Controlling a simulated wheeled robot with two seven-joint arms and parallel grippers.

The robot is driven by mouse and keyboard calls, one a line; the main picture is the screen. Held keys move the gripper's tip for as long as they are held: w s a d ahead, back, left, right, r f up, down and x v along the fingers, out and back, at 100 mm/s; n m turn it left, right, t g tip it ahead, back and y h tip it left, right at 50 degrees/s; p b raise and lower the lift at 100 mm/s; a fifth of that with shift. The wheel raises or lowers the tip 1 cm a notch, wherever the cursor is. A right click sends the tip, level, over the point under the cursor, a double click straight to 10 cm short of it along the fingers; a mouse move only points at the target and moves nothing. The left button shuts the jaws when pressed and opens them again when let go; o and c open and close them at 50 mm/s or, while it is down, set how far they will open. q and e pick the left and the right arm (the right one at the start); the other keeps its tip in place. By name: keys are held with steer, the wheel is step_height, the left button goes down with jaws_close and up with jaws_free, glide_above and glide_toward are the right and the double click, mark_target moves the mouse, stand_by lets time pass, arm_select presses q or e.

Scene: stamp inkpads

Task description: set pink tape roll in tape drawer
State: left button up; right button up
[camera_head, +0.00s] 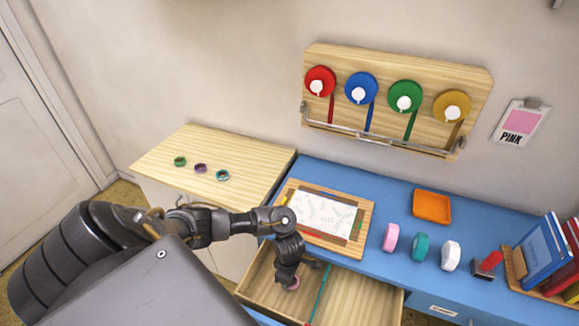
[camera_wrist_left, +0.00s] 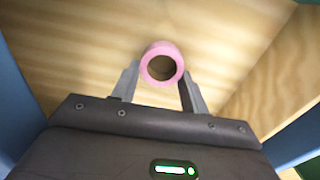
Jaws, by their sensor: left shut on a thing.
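The pink tape roll (camera_wrist_left: 146,67) is a small ring between the fingertips of my left gripper (camera_wrist_left: 160,82) in the wrist view, its hole facing the camera. In the head view my left gripper (camera_head: 289,276) points down over the left compartment of the open wooden drawer (camera_head: 258,279), and a bit of the pink roll (camera_head: 293,286) shows at its tips. Bare wood lies beneath the roll; I cannot tell whether the roll touches the drawer floor. A teal divider (camera_head: 320,292) separates the left compartment from the right one. My right gripper is not in view.
On the blue desk (camera_head: 380,262) stand pink (camera_head: 391,237), teal (camera_head: 421,247) and white (camera_head: 451,255) round pieces, an orange tray (camera_head: 431,206) and a red-handled stamp (camera_head: 489,264). A framed paper board (camera_head: 323,213) lies behind the drawer. Small rings (camera_head: 201,168) lie on the wooden side top.

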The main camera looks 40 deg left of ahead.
arm_select(q)
steer(key=shift+f, duration=0.15)
steer(key=o, duration=1)
step_height(320, 180, up, 12)
steer(key=p, duration=0.4)
steer(key=shift+d, duration=0.1)
